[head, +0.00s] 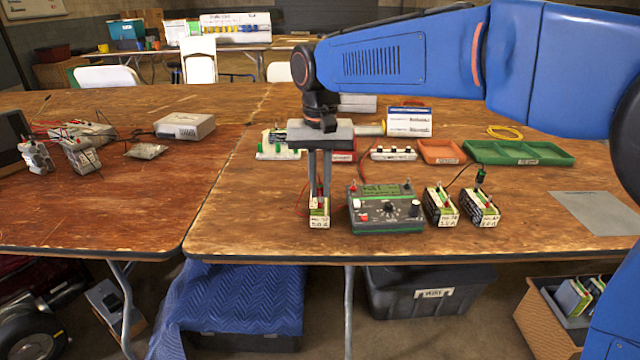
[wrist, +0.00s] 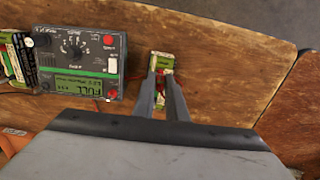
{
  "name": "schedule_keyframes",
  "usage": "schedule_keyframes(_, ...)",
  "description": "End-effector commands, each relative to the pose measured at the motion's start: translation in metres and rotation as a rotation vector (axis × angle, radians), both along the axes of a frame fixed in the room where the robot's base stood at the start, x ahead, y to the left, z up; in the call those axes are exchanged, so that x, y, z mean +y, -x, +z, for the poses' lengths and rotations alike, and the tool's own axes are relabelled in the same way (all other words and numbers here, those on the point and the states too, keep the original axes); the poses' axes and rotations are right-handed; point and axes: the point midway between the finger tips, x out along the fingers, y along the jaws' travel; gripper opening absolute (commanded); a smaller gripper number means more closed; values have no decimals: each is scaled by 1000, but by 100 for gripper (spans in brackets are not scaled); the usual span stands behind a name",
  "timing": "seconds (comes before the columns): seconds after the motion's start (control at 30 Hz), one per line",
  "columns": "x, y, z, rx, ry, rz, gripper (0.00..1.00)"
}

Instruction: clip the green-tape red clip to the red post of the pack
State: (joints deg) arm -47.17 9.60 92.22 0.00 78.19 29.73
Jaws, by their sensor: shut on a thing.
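My gripper (head: 319,196) points straight down over a small white and green battery pack (head: 319,222) near the table's front edge. Its fingers are close together, shut on the red clip (wrist: 167,72), at the top of the pack. The fingers hide most of the clip, and I cannot make out its green tape. I cannot tell whether the clip is around the red post; the post is hidden too. The pack also shows in the wrist view (wrist: 161,60), just beyond the fingertips. A red lead runs between the charger (head: 386,211) and the clip.
Two more packs (head: 440,206) (head: 479,208) stand right of the charger, one with a dark lead and a clip above it. Green (head: 520,152) and orange trays (head: 441,151) lie behind. A grey sheet (head: 598,213) lies at right. The table left of the pack is clear.

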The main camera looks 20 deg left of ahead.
Motion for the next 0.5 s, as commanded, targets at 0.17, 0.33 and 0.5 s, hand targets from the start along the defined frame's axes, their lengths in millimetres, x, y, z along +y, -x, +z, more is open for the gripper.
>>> schedule_keyframes(0.17, 0, 0, -1, 0, 0, 0, 0)
schedule_keyframes(0.33, 0, 0, -1, 0, 0, 0, 0)
schedule_keyframes(0.5, 0, 0, -1, 0, 0, 0, 21)
